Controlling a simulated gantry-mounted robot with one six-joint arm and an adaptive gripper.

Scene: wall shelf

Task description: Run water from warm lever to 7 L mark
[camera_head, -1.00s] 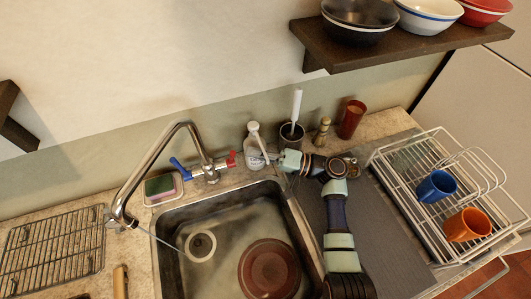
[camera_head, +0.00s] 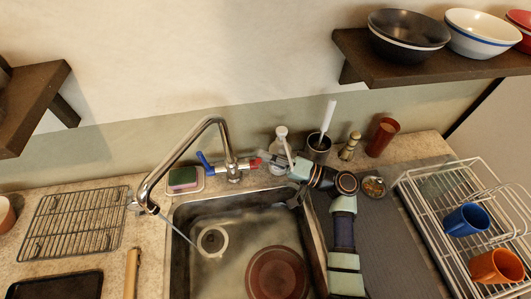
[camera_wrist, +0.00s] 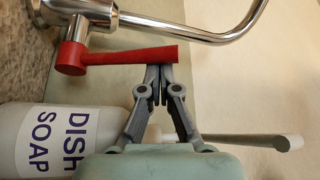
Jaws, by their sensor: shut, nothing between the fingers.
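The chrome faucet (camera_head: 212,135) arches over the sink (camera_head: 182,278). A thin slanted line, apparently water, runs down from its spout towards the drain (camera_head: 212,240). The blue lever (camera_head: 205,163) points left and the red lever (camera_head: 254,163) points right. In the wrist view the red lever (camera_wrist: 125,57) reaches over my shut gripper (camera_wrist: 158,75); the fingertips are at its free end, and contact is unclear. In the head view my gripper (camera_head: 270,162) is small beside the lever. I cannot make out a 7 L mark.
A dish soap bottle (camera_head: 281,141) stands close behind my gripper, beside a dark holder (camera_head: 318,149) with a white-handled brush. A brown round dish (camera_head: 276,276) lies in the sink. A shelf with bowls (camera_head: 430,62) overhangs the right. A dish rack (camera_head: 440,216) stands right.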

